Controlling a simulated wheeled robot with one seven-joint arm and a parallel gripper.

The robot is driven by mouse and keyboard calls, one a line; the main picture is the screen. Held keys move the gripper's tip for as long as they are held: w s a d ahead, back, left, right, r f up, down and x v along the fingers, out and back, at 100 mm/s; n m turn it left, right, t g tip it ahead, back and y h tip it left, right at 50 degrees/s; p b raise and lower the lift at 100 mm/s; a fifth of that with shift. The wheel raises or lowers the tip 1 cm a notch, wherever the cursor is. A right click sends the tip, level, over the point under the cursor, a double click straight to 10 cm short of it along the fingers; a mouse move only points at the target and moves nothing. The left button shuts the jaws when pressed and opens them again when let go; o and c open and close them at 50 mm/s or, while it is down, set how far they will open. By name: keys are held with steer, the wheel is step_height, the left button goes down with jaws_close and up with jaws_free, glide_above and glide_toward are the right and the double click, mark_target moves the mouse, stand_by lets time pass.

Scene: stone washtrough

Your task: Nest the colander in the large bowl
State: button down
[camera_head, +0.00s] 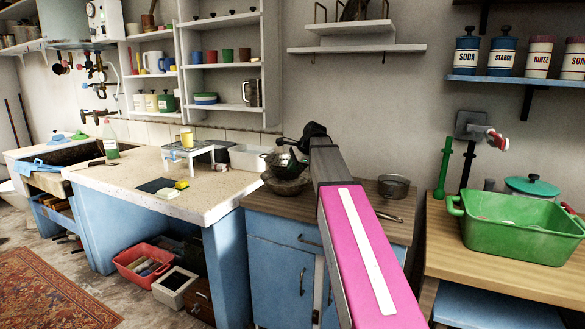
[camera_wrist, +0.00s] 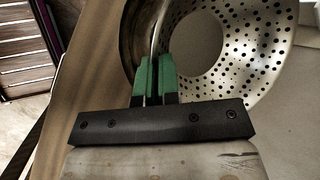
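The colander (camera_wrist: 255,50) is a metal dish with many round holes and fills the upper right of the wrist view. My gripper (camera_wrist: 156,80) has its two green-tipped fingers closed on either side of the colander's rim. In the head view the colander (camera_head: 278,160) shows small and dark, tilted, just left of my gripper (camera_head: 298,160). The large bowl (camera_head: 287,188) is a dark round bowl on the wooden counter directly below the colander. My arm hides part of this area. I cannot tell whether colander and bowl touch.
A saucepan (camera_head: 394,188) stands right of my arm on the same wooden top (camera_head: 345,205). A white basin (camera_head: 248,157) and a small rack (camera_head: 188,150) are to the left. A green tub (camera_head: 515,235) stands on the right table. Wall shelves (camera_head: 357,48) hang behind.

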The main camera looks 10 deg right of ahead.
steer(key=shift+f, duration=3.15)
stand_by(1.2)
steer(key=c, duration=0.8)
jaws_free()
steer(key=shift+r, duration=3.5)
steer(key=shift+s, duration=0.15)
